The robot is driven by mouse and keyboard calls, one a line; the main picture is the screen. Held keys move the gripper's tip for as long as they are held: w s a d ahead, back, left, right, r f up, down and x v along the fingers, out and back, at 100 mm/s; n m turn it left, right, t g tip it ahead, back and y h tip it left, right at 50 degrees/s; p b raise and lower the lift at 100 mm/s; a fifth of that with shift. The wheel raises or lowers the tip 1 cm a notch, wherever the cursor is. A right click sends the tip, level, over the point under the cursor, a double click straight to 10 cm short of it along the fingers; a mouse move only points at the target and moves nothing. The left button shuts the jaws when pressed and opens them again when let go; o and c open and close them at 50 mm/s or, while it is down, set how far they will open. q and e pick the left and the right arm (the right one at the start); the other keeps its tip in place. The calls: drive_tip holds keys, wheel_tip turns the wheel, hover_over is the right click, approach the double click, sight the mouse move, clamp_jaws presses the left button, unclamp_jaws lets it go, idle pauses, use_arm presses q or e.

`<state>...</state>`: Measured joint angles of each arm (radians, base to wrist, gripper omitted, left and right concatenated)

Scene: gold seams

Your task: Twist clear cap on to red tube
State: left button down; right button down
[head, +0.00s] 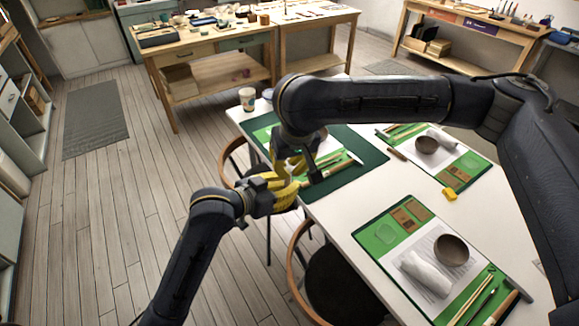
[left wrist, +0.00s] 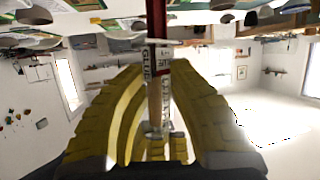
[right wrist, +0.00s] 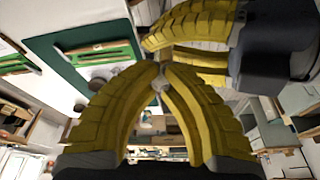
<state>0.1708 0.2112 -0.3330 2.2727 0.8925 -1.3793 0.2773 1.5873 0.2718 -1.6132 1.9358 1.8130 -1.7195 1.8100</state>
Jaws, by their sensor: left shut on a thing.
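My left gripper (head: 296,184) is shut on the slim tube, which has a red end (left wrist: 157,18) and a white label with dark lettering (left wrist: 158,75). In the left wrist view the tube stands between the two yellow fingers. My right gripper (right wrist: 161,70) is close beside the left one, which shows at the upper right of the right wrist view (right wrist: 185,45). Its fingertips are close together around a small, pale, clear-looking piece (right wrist: 161,85), perhaps the clear cap. I cannot tell whether they grip it or whether it touches the tube.
The white table (head: 345,205) holds green mats with bowls, papers and sticks. A dark green mat (head: 362,150) lies beyond the grippers. A paper cup (head: 247,98) stands at the table's far left corner. A yellow block (head: 450,194) lies at the right. Chairs (head: 335,285) stand along the left edge.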

drive_tip(key=c, duration=2.2)
unclamp_jaws()
drive_tip(key=shift+w, duration=0.1)
drive_tip(key=c, duration=1.5)
unclamp_jaws()
drive_tip(key=shift+w+v, duration=0.2)
drive_tip(key=shift+v, duration=0.9)
drive_tip(key=shift+w+v, duration=0.15)
drive_tip(key=shift+v, duration=0.95)
drive_tip(key=shift+a+r, duration=0.15)
